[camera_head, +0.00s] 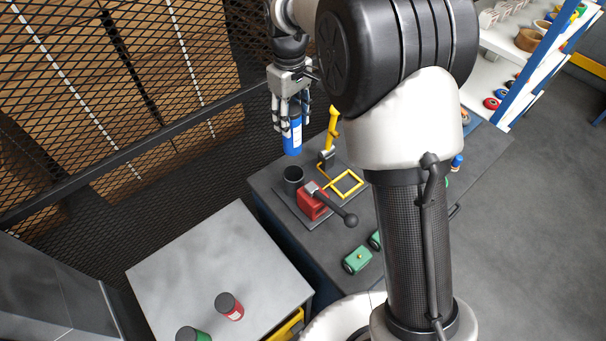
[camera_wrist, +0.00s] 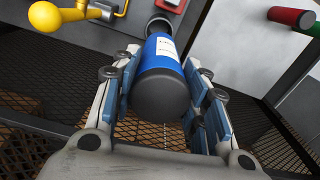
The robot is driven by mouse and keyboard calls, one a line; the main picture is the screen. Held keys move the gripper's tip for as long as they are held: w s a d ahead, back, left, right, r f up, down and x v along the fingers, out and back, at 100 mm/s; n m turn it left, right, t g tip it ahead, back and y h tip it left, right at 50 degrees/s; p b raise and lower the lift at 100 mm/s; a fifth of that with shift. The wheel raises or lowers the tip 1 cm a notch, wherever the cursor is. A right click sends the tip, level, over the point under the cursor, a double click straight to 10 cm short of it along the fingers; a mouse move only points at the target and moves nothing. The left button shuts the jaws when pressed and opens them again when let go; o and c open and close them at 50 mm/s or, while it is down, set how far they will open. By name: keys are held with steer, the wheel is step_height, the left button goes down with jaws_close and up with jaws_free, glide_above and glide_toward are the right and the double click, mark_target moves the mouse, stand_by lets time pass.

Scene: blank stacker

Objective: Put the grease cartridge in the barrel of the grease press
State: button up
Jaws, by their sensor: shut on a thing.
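My gripper (camera_head: 289,117) is shut on a blue cartridge (camera_head: 292,139) with a white label and a dark cap, and holds it in the air. In the wrist view the cartridge (camera_wrist: 166,68) lies between both fingers, its dark end toward the camera. The black barrel (camera_head: 293,176) of the grease press stands on the dark bench, below the cartridge and apart from it in the head view. In the wrist view the barrel (camera_wrist: 159,27) shows just past the cartridge's far end and is partly hidden by it. A red block (camera_head: 313,202) with a black-knobbed lever sits beside the barrel.
A yellow upright (camera_head: 332,128) and a yellow square frame (camera_head: 347,184) stand near the barrel. Green blocks (camera_head: 357,260) lie toward the bench front. A grey table (camera_head: 205,262) holds red (camera_head: 230,306) and green (camera_head: 192,334) cartridges. A mesh fence (camera_head: 120,100) runs behind.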

steer(key=shift+w+f, duration=0.15)
steer(key=shift+f, duration=0.2)
step_height(320, 180, down, 19)
steer(key=b, duration=0.3)
steer(key=shift+f, duration=0.1)
steer(key=shift+s+f+b, duration=0.35)
steer(key=shift+f+b, duration=0.1)
steer(key=shift+f, duration=0.15)
steer(key=o, duration=1)
steer(key=shift+s, duration=0.1)
steer(key=shift+c, duration=0.2)
steer(key=o, duration=0.5)
steer(key=shift+f, duration=0.2)
steer(key=shift+c, duration=0.2)
steer(key=shift+w, duration=0.2)
